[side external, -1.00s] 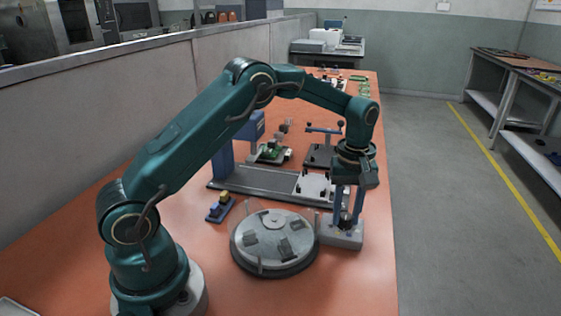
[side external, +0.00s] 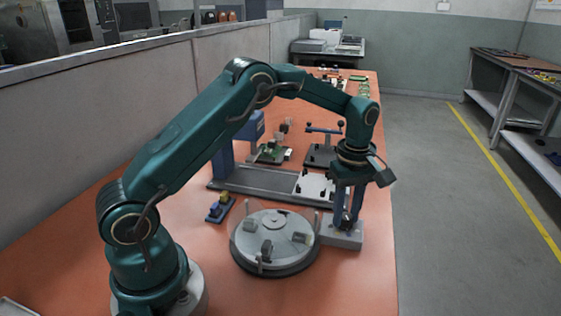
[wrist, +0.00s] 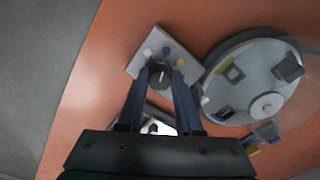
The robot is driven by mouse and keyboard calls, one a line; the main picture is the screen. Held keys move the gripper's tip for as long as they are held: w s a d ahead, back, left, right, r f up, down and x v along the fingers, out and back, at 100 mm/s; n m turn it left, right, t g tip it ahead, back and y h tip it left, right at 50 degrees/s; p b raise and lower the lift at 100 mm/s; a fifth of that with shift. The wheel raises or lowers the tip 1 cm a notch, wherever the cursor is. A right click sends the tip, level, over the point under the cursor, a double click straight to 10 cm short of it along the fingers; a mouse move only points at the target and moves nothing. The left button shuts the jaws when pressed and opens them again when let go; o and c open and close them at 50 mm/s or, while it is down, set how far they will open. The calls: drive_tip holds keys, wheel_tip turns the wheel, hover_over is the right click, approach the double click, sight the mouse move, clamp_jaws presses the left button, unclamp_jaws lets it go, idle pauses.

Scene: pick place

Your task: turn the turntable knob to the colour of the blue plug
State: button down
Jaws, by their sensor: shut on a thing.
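The dark round knob (wrist: 159,74) sits on a light grey box (side external: 345,238) beside the turntable (side external: 275,262). My gripper (side external: 347,218) points down, with its fingers shut on the knob from two sides. In the wrist view, a pale pointer line shows on the knob between the fingers. A blue mark (wrist: 166,50), a yellow mark (wrist: 180,62) and a pale mark (wrist: 147,52) lie around the knob. Left of the turntable is a small blue piece (side external: 214,213) with a yellow part; I cannot tell whether it is the blue plug.
Several small grey blocks and thin posts stand on the turntable's disc. Behind it lie a dark rail with a white plate (side external: 314,185), a green circuit board (side external: 270,152) and a stand with a blue crossbar (side external: 324,130). The orange bench front is clear.

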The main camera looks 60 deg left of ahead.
sight(346, 215)
drive_tip(key=shift+r, duration=0.1)
drive_tip(key=c, duration=0.6)
unclamp_jaws()
drive_tip(key=shift+r, duration=2.55)
drive_tip(key=s+d+r+m+t, duration=0.1)
drive_tip(key=s+r+m+t, duration=0.1)
drive_tip(key=s+r, duration=0.4)
drive_tip(key=s+d+r+m+t, duration=0.1)
drive_tip(key=s+r+m+t, duration=0.15)
drive_tip(key=r, duration=0.55)
drive_tip(key=s+f+m, duration=0.2)
drive_tip(key=s+m, duration=0.1)
drive_tip(key=s, duration=0.1)
drive_tip(key=s+f+m, duration=0.2)
drive_tip(key=s+m, duration=0.2)
drive_tip(key=s+f+m+t, duration=0.1)
drive_tip(key=s+f+m, duration=0.1)
drive_tip(key=s+m, duration=0.2)
drive_tip(key=shift+s+d+f, duration=0.3)
drive_tip(key=shift+s+d, duration=0.05)
drive_tip(key=shift+d, duration=0.05)
